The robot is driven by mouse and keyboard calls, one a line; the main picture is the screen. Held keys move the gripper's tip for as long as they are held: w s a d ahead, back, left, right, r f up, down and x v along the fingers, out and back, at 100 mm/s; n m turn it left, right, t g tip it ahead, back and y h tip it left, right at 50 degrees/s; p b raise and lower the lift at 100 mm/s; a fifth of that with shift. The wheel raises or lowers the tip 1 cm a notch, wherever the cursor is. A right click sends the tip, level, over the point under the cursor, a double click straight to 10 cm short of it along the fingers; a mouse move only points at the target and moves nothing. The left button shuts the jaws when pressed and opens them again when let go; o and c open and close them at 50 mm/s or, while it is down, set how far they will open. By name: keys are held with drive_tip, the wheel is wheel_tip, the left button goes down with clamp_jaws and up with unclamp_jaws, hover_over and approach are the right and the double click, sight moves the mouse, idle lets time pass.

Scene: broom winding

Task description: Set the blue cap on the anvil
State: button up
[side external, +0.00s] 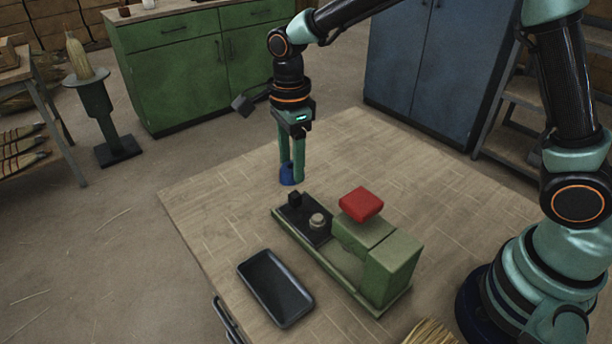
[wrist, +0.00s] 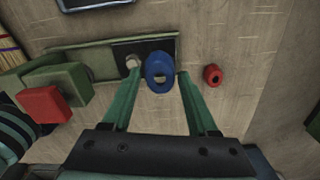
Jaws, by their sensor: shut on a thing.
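The blue cap (side external: 287,178) is between the fingertips of my gripper (side external: 291,163), which is shut on it. The gripper points down, and the cap is just beyond the far end of the green press (side external: 388,268); its exact height is hard to tell. In the wrist view the cap (wrist: 160,66) looks like an oval ring with an opening, between the fingertips (wrist: 161,76). A pale round stub (side external: 318,220), apparently the anvil, stands on the press's black plate; it also shows in the wrist view (wrist: 133,62), just left of the cap.
A red block (side external: 361,204) tops the press beside the stub. A black tray (side external: 275,287) lies in front. A small red ring (wrist: 213,74) lies on the table right of the cap in the wrist view.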

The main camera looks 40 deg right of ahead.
hover_over(318, 217)
drive_tip(key=shift+w+a+f, duration=0.1)
drive_tip(key=shift+w+f, duration=0.05)
drive_tip(key=shift+f, duration=0.45)
drive_tip(key=shift+w+f, duration=0.1)
drive_tip(key=shift+f, duration=0.5)
drive_tip(key=shift+s+f, duration=0.25)
drive_tip(key=shift+f, duration=2.8)
drive_tip(key=shift+f, duration=0.6)
drive_tip(key=o, duration=1)
drive_tip(key=shift+o, duration=0.2)
drive_tip(key=shift+r, duration=0.1)
wheel_tip(318, 217, up, 11)
